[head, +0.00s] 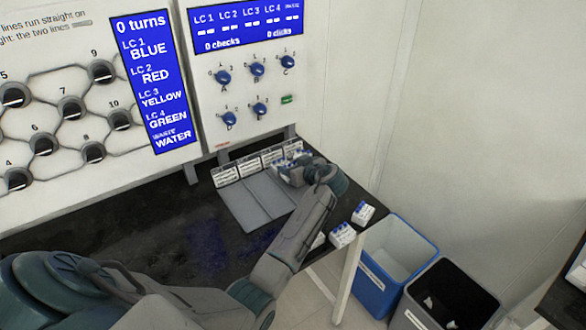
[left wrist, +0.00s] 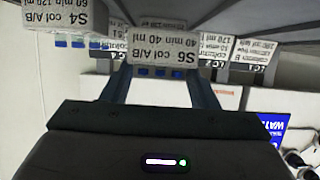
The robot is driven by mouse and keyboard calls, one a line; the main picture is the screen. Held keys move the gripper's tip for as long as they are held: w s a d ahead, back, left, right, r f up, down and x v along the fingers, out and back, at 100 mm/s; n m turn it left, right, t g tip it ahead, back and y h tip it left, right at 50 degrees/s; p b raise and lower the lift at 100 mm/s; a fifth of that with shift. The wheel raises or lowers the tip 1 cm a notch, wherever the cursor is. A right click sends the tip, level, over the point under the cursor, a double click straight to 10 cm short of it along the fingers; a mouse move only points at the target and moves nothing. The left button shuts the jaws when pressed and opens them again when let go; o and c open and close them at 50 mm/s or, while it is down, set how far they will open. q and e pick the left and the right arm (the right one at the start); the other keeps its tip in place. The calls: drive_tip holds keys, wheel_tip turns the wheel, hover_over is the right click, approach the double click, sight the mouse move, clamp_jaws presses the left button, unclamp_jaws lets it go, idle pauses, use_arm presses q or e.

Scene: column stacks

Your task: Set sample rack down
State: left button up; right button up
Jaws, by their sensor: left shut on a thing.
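My left gripper (head: 292,172) is over the back right of the black bench, above the grey tray (head: 257,203). In the left wrist view its two fingers (left wrist: 160,85) are shut on a white sample rack (left wrist: 163,52) labelled S6 col A/B, with blue caps. In the head view the gripper mostly hides this rack. A row of white labelled cards (head: 225,175) stands along the tray's back edge. I cannot tell whether the held rack touches the tray. My right gripper is not in view.
More blue-capped racks sit at the bench's right end, one at the front (head: 342,235) and one behind (head: 363,212). Another rack, labelled S4 (left wrist: 72,18), shows in the left wrist view. A blue bin (head: 373,290) and a black bin (head: 420,318) stand beside the bench.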

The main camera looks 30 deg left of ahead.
use_arm(q)
wheel_tip(320, 180, down, 2)
drive_tip(key=shift+p, duration=0.35)
drive_tip(key=shift+f, duration=0.1)
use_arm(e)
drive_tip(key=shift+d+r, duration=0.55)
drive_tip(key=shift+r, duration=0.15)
use_arm(q)
drive_tip(key=shift+f, duration=0.1)
drive_tip(key=o, duration=1)
drive_tip(key=shift+c, duration=0.2)
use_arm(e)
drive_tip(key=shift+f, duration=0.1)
